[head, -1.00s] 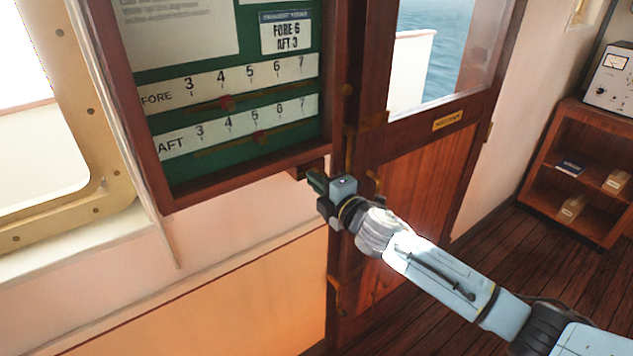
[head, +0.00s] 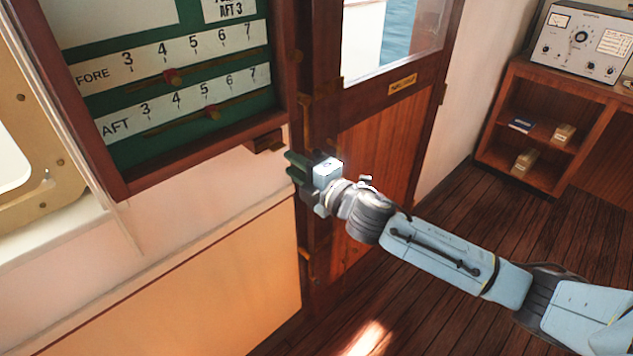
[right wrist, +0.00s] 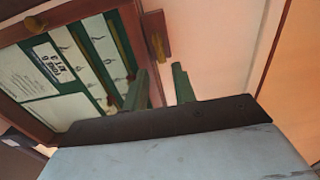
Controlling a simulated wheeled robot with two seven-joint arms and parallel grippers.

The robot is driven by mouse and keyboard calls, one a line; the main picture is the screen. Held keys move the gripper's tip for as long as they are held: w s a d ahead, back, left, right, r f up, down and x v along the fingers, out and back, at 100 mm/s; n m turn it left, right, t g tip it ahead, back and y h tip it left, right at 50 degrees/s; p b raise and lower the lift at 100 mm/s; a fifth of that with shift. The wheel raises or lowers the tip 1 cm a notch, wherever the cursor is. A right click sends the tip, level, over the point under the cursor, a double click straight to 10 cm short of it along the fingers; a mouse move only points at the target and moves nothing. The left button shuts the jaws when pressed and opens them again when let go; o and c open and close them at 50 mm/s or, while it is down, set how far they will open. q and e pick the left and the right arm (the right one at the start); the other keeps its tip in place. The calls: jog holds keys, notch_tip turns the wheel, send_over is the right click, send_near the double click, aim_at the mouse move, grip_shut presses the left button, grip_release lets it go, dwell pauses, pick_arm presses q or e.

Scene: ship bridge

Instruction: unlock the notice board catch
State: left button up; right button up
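The notice board (head: 190,155) has a dark wooden frame and a green face with FORE and AFT number strips and red sliders. It hangs on the wall at upper left in the head view and also shows in the right wrist view (right wrist: 30,28). A small wooden block (head: 268,143) at its lower right corner looks like the catch. In the right wrist view this block (right wrist: 156,36) carries a brass-coloured piece. My right gripper (head: 293,170) is open and empty, below and right of the block, with a gap between. Its green fingers (right wrist: 163,84) stand apart. My left gripper is not in view.
A wooden door (head: 375,165) with a window and brass fittings stands right of the board. A low shelf (head: 500,165) bears a grey radio-like unit (head: 585,40). A brass-rimmed window (head: 25,145) is at left. The wooden floor (head: 440,300) is clear.

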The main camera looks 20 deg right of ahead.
jog(key=b+v, duration=0.1)
jog(key=v, duration=0.5)
jog(key=shift+s, duration=0.3)
jog(key=shift+d, duration=0.1)
